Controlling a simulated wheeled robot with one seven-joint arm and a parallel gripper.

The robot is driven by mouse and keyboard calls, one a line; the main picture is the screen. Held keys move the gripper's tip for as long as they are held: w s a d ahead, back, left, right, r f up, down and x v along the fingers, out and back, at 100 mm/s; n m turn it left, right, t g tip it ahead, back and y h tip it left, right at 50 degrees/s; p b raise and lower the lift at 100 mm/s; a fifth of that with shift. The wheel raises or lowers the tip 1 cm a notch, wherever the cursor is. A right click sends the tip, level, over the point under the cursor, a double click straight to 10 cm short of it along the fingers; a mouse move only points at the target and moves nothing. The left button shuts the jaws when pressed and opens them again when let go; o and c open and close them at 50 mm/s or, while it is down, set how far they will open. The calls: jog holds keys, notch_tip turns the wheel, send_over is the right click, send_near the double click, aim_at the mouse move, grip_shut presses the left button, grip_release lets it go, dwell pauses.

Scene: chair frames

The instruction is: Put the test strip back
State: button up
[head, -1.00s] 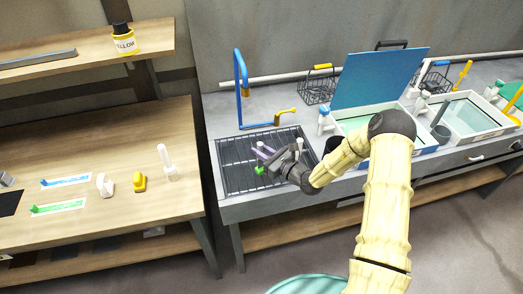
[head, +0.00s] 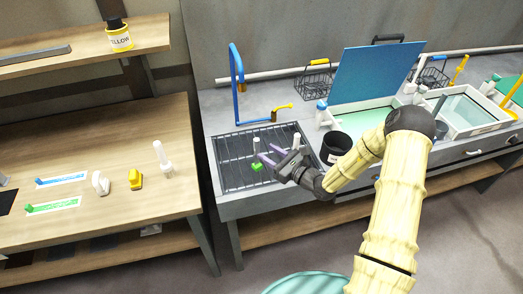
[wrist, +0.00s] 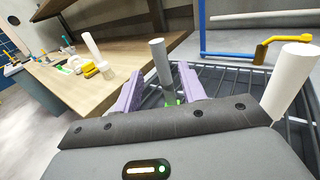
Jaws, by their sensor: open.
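A grey upright post with a green foot (head: 257,167) stands on the dark slatted rack (head: 232,176). I cannot tell whether this is the test strip. My gripper (head: 270,156) is open above the rack, its purple fingers just right of the post in the head view. In the wrist view the grey post (wrist: 161,62) shows between the open fingers (wrist: 158,82), with green low behind them. I see no grip on it. A second, white-topped post (head: 297,141) stands at the rack's right; a pale cylinder (wrist: 291,80) is large at right in the wrist view.
The wooden bench (head: 110,240) at left holds a blue-marked strip (head: 62,179), a green-marked strip (head: 54,205), a white piece (head: 100,183), a yellow piece (head: 135,179) and a white-handled tool (head: 162,157). A black pot (head: 334,148) and a blue tap (head: 237,85) border the rack.

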jog(key=b+v, duration=0.1)
jog(key=v, duration=0.5)
jog(key=shift+s+d, duration=0.25)
jog(key=s+a+r+n+g+h, duration=0.1)
jog(key=s+a+n+g+h, duration=0.1)
jog(key=s+n+g, duration=0.6)
jog(key=s+a+r+n+g+h, duration=0.1)
jog(key=s+n+g+h, duration=0.1)
jog(key=s+n+g, duration=0.45)
jog(key=s+d+r+n+t+h, duration=0.4)
jog(key=d+r+n+h, duration=0.3)
jog(key=d+n+h, duration=0.2)
jog(key=shift+s+d+r+n+t+h, duration=0.2)
jog(key=shift+s+d+n+t+h, duration=0.15)
jog(key=shift+d+n+t, duration=0.7)
